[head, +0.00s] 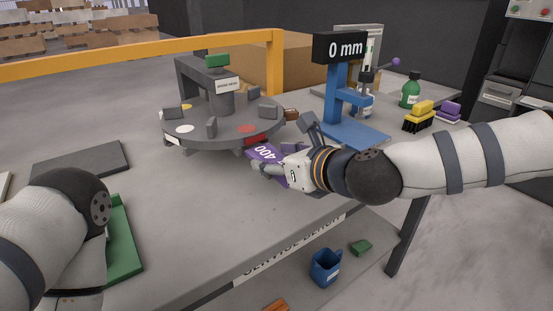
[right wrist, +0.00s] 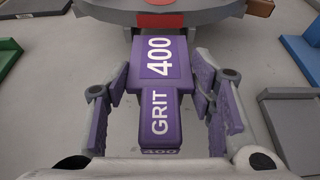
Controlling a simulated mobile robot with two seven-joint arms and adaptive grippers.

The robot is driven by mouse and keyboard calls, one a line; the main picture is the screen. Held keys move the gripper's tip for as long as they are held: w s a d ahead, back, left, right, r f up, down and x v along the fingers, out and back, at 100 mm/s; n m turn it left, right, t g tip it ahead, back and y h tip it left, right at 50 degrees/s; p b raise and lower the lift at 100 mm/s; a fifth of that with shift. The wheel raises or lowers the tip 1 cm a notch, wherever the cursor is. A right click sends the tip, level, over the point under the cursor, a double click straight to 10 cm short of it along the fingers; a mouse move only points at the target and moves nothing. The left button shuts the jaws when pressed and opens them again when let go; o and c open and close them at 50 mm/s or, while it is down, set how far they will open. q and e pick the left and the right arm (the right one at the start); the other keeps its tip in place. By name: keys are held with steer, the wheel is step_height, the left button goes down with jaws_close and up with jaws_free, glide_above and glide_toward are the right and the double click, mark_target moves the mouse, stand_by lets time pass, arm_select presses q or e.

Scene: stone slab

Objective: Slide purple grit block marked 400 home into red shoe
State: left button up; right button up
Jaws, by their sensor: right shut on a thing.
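The purple grit block marked 400 (head: 264,151) lies level at the near rim of the round grey turntable disc (head: 190,142). It also shows in the right wrist view (right wrist: 155,62), its wide end pointing to the disc and its narrow GRIT tail between my fingers. My right gripper (head: 286,168) is shut on this block; it also shows in the right wrist view (right wrist: 162,108). A dark red shoe (head: 256,140) shows partly under the disc rim, just beyond the block; how far the block is in it I cannot tell. My left gripper is hidden behind its arm.
A blue gauge stand (head: 340,105) reading 0 mm stands behind my right wrist. A green bottle (head: 410,90) and a yellow brush (head: 419,115) are at the right back. A green tray (head: 122,235) lies by my left arm. The front middle of the bench is clear.

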mark_target(261, 149)
arm_select(q)
steer(key=shift+r, duration=0.1)
arm_select(e)
steer(key=shift+r, duration=0.1)
steer(key=shift+w+a, duration=0.2)
steer(key=shift+w, duration=0.05)
steer(key=shift+s+d, duration=0.1)
arm_select(q)
steer(key=shift+w, duration=0.1)
arm_select(e)
steer(key=shift+s+d, duration=0.1)
steer(key=shift+s, duration=0.05)
arm_select(q)
steer(key=shift+w+r, duration=0.25)
stand_by(1.4)
steer(key=shift+s+f+b, duration=0.35)
steer(key=shift+s+f, duration=0.4)
steer(key=shift+s, duration=0.05)
arm_select(e)
steer(key=shift+w+a, duration=0.7)
steer(key=shift+w, duration=0.25)
steer(key=shift+w+a, duration=0.7)
steer(key=shift+w, duration=0.25)
steer(key=o, duration=1.6)
steer(key=shift+o, duration=0.2)
